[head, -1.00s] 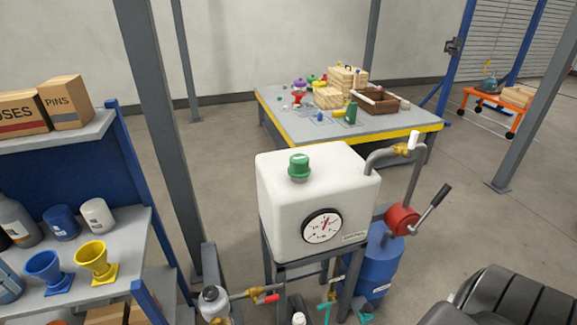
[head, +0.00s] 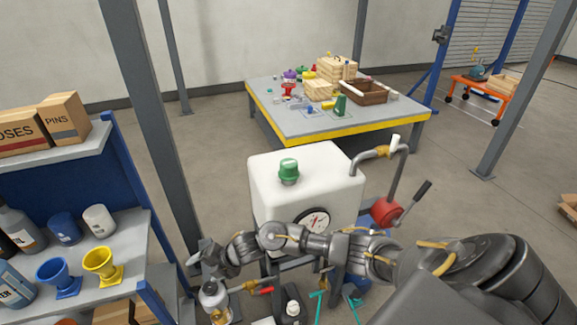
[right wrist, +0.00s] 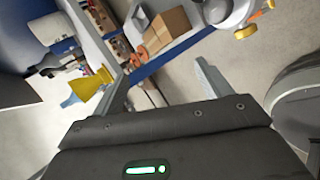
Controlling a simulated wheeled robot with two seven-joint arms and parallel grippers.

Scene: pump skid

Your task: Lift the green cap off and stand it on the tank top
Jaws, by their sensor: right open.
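The green cap (head: 289,171) sits upright on the top of the white tank (head: 268,200), left of its middle. The tank top (head: 325,165) is bare around it. My right gripper (head: 200,256) is in front of the tank and lower than its top, left of the gauge, apart from the cap. Its two fingers are spread with nothing held between them in the right wrist view (right wrist: 162,75). The cap does not show clearly in that view. My left gripper is in neither view.
A shelf (head: 130,232) with yellow and blue funnels stands at the left. A bent pipe (head: 402,165) and red-hubbed lever (head: 385,212) are right of the tank. Valves and pipes (head: 250,287) lie below my right arm. A cluttered table (head: 300,125) stands behind.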

